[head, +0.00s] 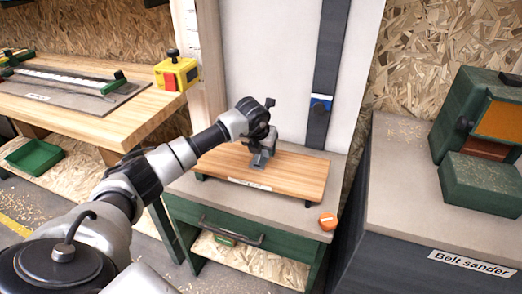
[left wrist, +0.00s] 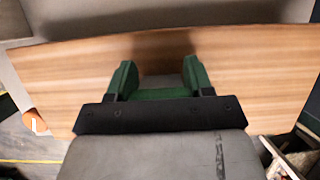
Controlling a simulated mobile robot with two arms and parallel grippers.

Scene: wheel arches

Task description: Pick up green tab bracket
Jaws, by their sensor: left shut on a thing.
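My left gripper (head: 262,148) is over the wooden board (head: 305,172) on the middle bench, its jaws pointing down. It is shut on a small grey piece (head: 259,161), which I take to be the green tab bracket. In the left wrist view the piece (left wrist: 160,82) shows only partly between the two green uprights of the jaws, with a green strip just below it. Whether it touches the board is hard to tell. The gripper hides most of its shape. My right gripper is not in view.
An orange round object (head: 328,222) lies at the bench's front right corner. A yellow box (head: 177,74) stands on the left workbench. A green belt sander (head: 485,130) stands on the right. A white panel with a dark strip rises behind the board. The board's right half is clear.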

